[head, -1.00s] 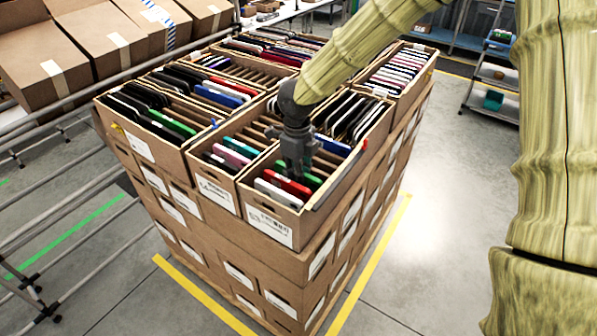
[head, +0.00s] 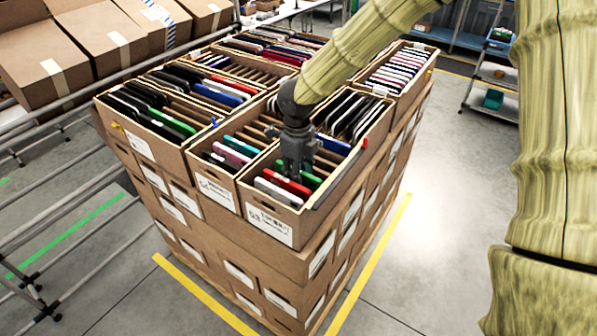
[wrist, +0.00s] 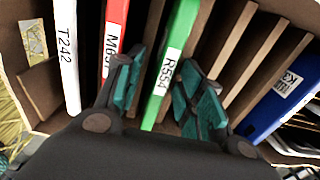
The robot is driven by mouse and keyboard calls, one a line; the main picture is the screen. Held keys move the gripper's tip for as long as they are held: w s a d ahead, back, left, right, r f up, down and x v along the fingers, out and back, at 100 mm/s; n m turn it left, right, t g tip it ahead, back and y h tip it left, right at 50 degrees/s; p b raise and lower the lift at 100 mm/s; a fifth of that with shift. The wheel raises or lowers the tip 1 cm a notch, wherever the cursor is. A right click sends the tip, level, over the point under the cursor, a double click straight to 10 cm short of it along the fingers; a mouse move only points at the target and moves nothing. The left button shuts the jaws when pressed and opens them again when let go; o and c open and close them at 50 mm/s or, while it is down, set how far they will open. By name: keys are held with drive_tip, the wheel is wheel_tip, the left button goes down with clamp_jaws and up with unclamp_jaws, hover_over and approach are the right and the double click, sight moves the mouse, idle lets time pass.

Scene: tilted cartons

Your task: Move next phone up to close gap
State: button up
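The front carton (head: 266,229) holds a white phone (head: 277,191), a red phone (head: 292,185) and a green phone (head: 312,181) near its front end. A blue phone (head: 333,146) stands farther back, past empty slots. In the wrist view, the white phone (wrist: 66,55) is labelled T242 and the green phone (wrist: 171,62) is labelled R554. The red phone (wrist: 115,30) is partly hidden by a finger. My gripper (wrist: 160,98) is open, with its teal-padded fingers on either side of the green phone. A gap shows on the left; contact on the right is unclear. The blue phone (wrist: 287,95) is at right.
Cardboard dividers (wrist: 236,50) mark empty slots between the green and blue phones. Neighbouring cartons with phones surround the front carton on the stack. Tilted boxes (head: 88,40) sit on a rack at left.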

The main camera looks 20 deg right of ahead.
wheel_tip(320, 180, up, 12)
idle(0.6)
drive_tip(key=shift+r, duration=0.1)
wheel_tip(320, 180, up, 7)
drive_tip(key=p, duration=0.5)
drive_tip(key=shift+p, duration=0.4)
idle(0.4)
